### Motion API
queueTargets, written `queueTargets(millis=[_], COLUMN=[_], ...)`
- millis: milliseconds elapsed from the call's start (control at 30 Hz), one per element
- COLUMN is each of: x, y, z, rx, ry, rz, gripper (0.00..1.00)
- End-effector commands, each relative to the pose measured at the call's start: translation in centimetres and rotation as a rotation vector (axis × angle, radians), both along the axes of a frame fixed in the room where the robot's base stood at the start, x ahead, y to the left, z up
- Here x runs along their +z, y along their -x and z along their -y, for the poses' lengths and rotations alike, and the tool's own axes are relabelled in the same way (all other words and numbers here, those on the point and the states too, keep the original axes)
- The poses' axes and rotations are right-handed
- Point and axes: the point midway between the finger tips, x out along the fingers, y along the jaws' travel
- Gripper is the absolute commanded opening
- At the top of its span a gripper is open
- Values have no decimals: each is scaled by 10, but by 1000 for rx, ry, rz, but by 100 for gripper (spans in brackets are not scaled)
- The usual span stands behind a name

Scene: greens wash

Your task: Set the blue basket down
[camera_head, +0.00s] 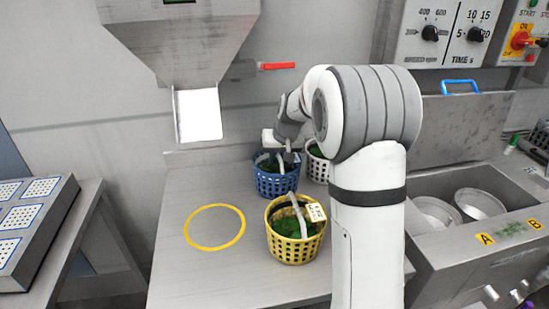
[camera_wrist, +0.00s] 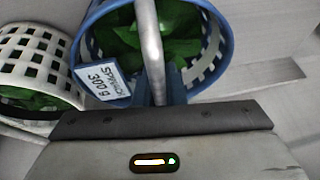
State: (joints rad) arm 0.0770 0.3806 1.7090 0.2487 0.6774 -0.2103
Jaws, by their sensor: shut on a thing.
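The blue basket (camera_head: 277,182) holds green leaves and is at the back of the steel table, just left of my arm. My gripper (camera_head: 286,155) is over it and shut on its grey handle. In the wrist view the blue basket (camera_wrist: 222,55) fills the upper middle, with a white tag reading "SPINACH 300 g". The gripper's fingers (camera_wrist: 160,85) close around the handle there. I cannot tell whether the basket's bottom touches the table. A yellow circle (camera_head: 188,228) is marked on the table at the front left of the basket, and it is empty.
A yellow basket (camera_head: 296,250) with greens and a tag stands in front of the blue one. A white basket (camera_head: 318,167) is close on its right, also in the wrist view (camera_wrist: 62,50). A steel hopper (camera_head: 185,45) hangs above left. A sink unit (camera_head: 440,245) is at right.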

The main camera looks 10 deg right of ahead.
Motion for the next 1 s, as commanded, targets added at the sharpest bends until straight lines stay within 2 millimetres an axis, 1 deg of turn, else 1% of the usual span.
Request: queueTargets(millis=[400, 433, 667, 867, 1000], x=[-6, -6, -5, -5, 1], y=[0, 0, 0, 0, 2], z=[0, 0, 0, -1, 0], rx=[1, 1, 1, 1, 2], ry=[0, 0, 0, 0, 1], rz=[3, 1, 0, 1, 2], gripper=[0, 13, 32, 32, 32])
